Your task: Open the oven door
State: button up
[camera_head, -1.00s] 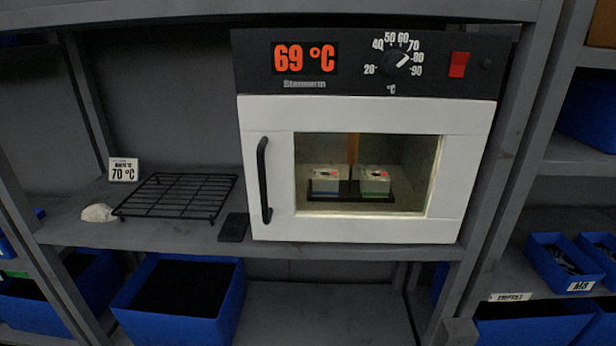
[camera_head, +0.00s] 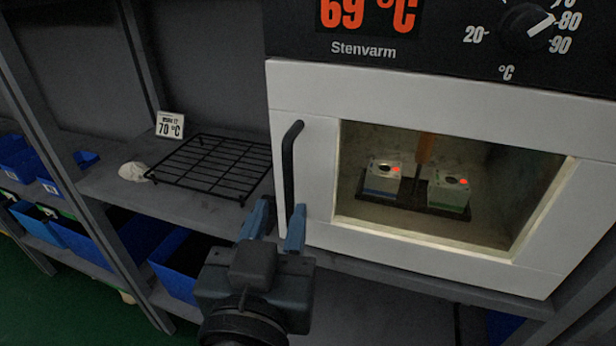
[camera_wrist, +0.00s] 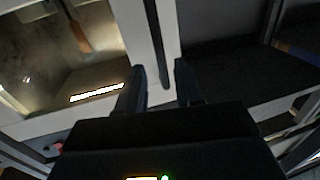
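The oven's white door (camera_head: 308,125) is shut at the right of the head view. Its black vertical handle (camera_head: 289,170) is on the door's left side. Through the window two white blocks, one with a blue band (camera_head: 382,178) and one with a green band (camera_head: 448,192), stand on a dark tray. My gripper (camera_head: 277,225) is open in front of the lower end of the handle, its two fingers apart. In the wrist view my gripper (camera_wrist: 160,84) shows two dark fingers, with the door's edge and handle (camera_wrist: 156,45) ahead of them.
A black wire rack (camera_head: 212,165) lies on the shelf left of the oven. Blue bins (camera_head: 180,265) sit on the shelf below. The oven panel (camera_head: 345,30) reads 69 °C.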

aim_at(288, 189)
jog(key=w, duration=0.4)
jog(key=w+d+p, duration=0.1)
jog(key=w, duration=0.2)
grip_shut()
dwell(0.5)
